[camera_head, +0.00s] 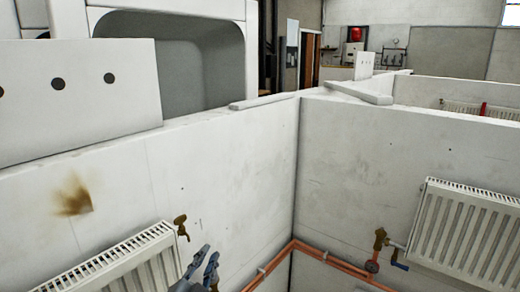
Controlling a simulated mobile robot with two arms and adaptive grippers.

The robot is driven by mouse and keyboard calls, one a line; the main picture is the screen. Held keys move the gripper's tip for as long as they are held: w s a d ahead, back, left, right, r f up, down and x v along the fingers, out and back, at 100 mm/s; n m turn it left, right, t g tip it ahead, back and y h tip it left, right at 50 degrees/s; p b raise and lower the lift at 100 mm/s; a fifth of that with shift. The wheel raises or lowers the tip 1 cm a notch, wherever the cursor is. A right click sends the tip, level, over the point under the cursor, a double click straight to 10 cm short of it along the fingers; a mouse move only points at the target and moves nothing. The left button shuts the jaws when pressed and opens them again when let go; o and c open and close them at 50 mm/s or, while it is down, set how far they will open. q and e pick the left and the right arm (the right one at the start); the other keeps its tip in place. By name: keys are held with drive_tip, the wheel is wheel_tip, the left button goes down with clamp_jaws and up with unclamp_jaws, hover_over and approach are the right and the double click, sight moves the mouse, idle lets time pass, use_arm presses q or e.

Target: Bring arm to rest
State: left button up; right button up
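My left gripper (212,254) shows at the bottom of the head view, left of the middle. Its two grey fingers point up and stand apart with nothing visible between them. It is just right of the left radiator (125,265) and appears below the brass valve (181,226) at that radiator's top corner. I cannot tell how far the fingers are from the wall. The rest of that arm is below the picture's edge. My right gripper is not in view.
White bay walls (345,150) meet in a corner. Copper pipes (335,262) run low along both walls. Another radiator (465,235) hangs at the right, with a brass valve (380,238) beside it. Loose boards (358,92) lie on the wall tops.

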use_arm(q)
drive_tip(key=s+a+f+n+g+y, duration=0.2)
drive_tip(key=s+a+f, duration=0.15)
drive_tip(key=f, duration=0.25)
drive_tip(key=s+a+f+n+g+y, duration=0.1)
drive_tip(key=s+a+f+n+g, duration=0.15)
drive_tip(key=s+f, duration=0.2)
drive_tip(key=s+a+f+n+g, duration=0.15)
drive_tip(key=s+f+g, duration=0.45)
drive_tip(key=s, duration=0.6)
drive_tip(key=s+a+f+n+g, duration=0.1)
drive_tip(key=s+f+n+g, duration=0.3)
drive_tip(key=s+f, duration=0.55)
wheel_tip(320, 180, down, 23)
drive_tip(key=s+m+g, duration=0.2)
drive_tip(key=s, duration=0.1)
drive_tip(key=s+a+f, duration=0.3)
drive_tip(key=s+f, duration=1.3)
drive_tip(key=f, duration=0.1)
drive_tip(key=shift+s+g, duration=0.35)
drive_tip(key=shift+g, duration=0.1)
drive_tip(key=shift+s+a, duration=0.1)
